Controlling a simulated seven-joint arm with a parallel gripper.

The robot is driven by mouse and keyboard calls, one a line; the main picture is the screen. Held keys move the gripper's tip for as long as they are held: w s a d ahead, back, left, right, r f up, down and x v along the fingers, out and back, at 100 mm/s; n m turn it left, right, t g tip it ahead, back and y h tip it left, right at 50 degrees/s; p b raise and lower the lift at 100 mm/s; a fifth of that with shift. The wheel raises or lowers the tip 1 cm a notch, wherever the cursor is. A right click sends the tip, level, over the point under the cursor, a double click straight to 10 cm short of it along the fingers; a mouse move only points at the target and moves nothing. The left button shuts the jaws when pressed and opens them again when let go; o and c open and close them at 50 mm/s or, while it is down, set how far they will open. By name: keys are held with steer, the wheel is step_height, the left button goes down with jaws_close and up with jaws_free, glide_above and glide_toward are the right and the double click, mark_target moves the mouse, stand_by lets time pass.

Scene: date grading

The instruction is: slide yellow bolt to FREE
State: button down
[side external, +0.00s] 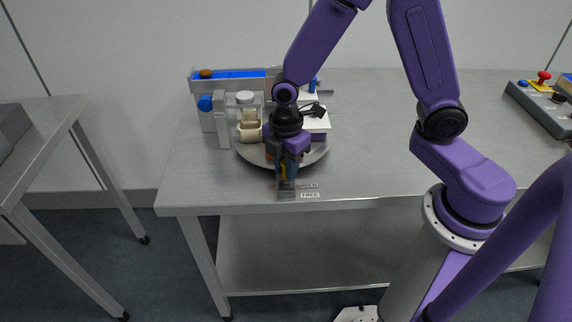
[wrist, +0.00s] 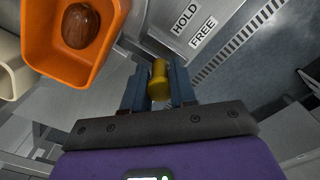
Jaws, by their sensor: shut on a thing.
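The yellow bolt (wrist: 159,80) is between the two blue-grey fingers of my gripper (wrist: 160,88) in the wrist view. The fingers are shut on it. In the side external view my gripper (side external: 286,172) points down at the front edge of the table, and only a sliver of yellow shows there. The HOLD label (wrist: 185,18) and the FREE label (wrist: 203,33) lie beside the bolt. They also show in the side external view, HOLD (side external: 308,185) behind FREE (side external: 310,195). I cannot tell exactly which label the bolt lines up with.
An orange cup (wrist: 62,68) holding a brown date (wrist: 80,26) is close beside my gripper. A round turntable (side external: 252,156) with a cream cup (side external: 249,132) stands behind. A blue-topped feeder (side external: 235,74) is at the back.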

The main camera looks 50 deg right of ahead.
steer(key=shift+s+a, duration=1.2)
steer(key=shift+a, duration=0.1)
steer(key=c, duration=1)
jaws_free()
steer(key=shift+c, duration=0.2)
steer(key=shift+r, duration=0.45)
step_height(320, 180, up, 16)
steer(key=shift+r, duration=0.25)
steer(key=s+d+f+m, duration=0.2)
steer(key=s+d, duration=0.2)
steer(key=s, duration=0.4)
steer(key=s+d+f+m, duration=0.3)
steer(key=s+d, duration=0.1)
steer(key=s, duration=0.5)
steer(key=shift+s+d+f, duration=0.2)
steer(key=shift+s+f, duration=0.05)
